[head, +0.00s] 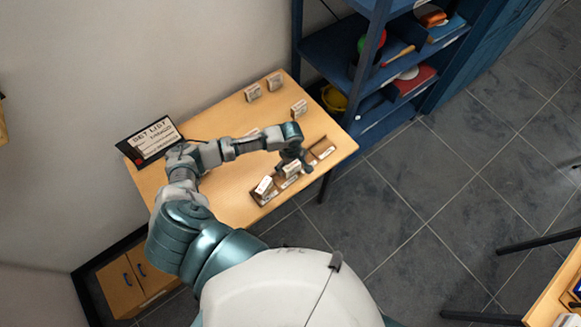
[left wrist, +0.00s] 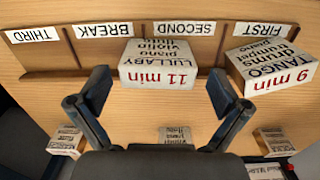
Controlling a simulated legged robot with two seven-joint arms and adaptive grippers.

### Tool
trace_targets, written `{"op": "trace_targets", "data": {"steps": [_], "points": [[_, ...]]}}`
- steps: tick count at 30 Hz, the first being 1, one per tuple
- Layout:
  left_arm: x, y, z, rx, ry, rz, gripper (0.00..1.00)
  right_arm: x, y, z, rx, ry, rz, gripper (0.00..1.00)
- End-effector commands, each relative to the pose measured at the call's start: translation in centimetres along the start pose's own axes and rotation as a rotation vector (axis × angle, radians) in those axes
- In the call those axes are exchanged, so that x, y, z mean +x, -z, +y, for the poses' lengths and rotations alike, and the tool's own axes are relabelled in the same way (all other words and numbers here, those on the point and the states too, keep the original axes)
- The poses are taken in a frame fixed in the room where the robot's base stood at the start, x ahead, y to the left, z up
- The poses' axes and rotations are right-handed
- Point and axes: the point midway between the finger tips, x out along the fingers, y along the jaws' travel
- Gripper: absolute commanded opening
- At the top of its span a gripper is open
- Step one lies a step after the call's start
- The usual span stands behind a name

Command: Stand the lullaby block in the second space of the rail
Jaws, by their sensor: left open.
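The wooden rail (head: 322,151) lies along the table's front right edge; its spaces labelled first, second, break and third show in the left wrist view (left wrist: 100,52). In the head view the lullaby block (head: 291,169) is partly hidden under my left gripper (head: 292,162). My left gripper is open just above the block, its fingers (left wrist: 158,82) apart on either side with visible gaps. The tango block (left wrist: 270,70) stands at the first space, slightly turned. My right gripper is out of view.
A set list board (head: 153,140) stands at the table's left back. Several other blocks, such as this one (head: 299,108), stand behind the rail. A blue shelf (head: 330,48) stands beyond the table's right end. The break and third spaces look empty.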

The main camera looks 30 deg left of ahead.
Motion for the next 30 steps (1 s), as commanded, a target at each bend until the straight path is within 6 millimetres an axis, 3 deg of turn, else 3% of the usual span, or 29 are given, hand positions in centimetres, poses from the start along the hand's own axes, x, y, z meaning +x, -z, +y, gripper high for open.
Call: {"op": "trace_targets", "data": {"steps": [6, 12, 30], "points": [[-5.1, 0.1, 0.0, 0.001, -0.004, -0.002, 1.0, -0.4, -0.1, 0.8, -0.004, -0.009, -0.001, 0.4], [-7.9, 0.1, 0.0, 0.0, -0.002, -0.003, 1.0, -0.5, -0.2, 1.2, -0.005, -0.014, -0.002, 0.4], [-8.6, 0.1, 0.0, 0.0, -0.001, -0.003, 1.0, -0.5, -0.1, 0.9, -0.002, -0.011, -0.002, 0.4]]}}
